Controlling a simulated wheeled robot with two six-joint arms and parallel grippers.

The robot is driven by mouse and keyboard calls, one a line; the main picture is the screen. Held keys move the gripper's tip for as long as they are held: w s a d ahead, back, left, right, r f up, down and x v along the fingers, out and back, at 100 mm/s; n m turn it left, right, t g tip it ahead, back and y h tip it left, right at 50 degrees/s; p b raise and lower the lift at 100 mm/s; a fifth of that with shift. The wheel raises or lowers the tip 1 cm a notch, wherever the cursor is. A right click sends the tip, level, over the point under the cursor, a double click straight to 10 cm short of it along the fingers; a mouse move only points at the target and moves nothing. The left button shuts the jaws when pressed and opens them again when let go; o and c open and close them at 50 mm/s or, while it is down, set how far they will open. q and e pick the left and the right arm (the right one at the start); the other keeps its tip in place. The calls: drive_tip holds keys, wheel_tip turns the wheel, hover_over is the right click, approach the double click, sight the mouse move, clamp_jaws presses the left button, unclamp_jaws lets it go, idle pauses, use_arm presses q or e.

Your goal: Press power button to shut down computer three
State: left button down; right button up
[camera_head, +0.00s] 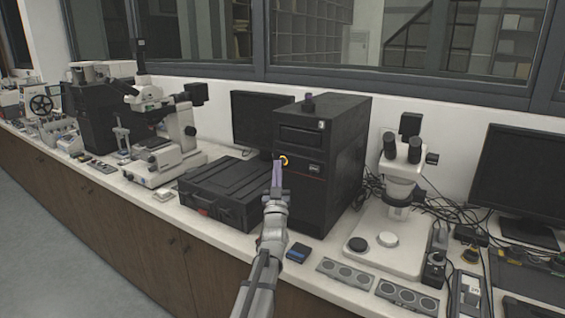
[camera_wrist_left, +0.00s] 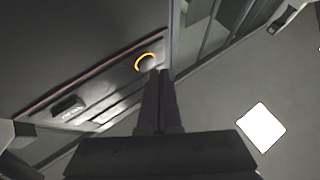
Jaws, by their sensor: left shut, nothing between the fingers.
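A black computer tower (camera_head: 335,150) stands upright on the bench in the middle of the head view. Its power button (camera_head: 284,160) has a glowing yellow-orange ring on the front panel. In the left wrist view the lit button (camera_wrist_left: 146,62) sits on the dark front panel just beyond the fingertips. My left gripper (camera_head: 278,163) is shut and empty, its tips close to the button; I cannot tell whether they touch it. The closed fingers (camera_wrist_left: 160,75) also show in the left wrist view. My right gripper is not in view.
A black case (camera_head: 222,195) lies left of the tower, with a monitor (camera_head: 258,118) behind. A white microscope (camera_head: 398,180) stands to the right, cables beside it. A small blue box (camera_head: 298,252) and grey panels (camera_head: 345,274) lie along the front edge. Another microscope (camera_head: 155,140) is left.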

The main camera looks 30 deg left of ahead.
use_arm(q)
drive_tip(key=shift+s, duration=0.25)
drive_tip(key=s, duration=0.5)
drive_tip(key=shift+a, duration=0.2)
idle(0.3)
idle(0.7)
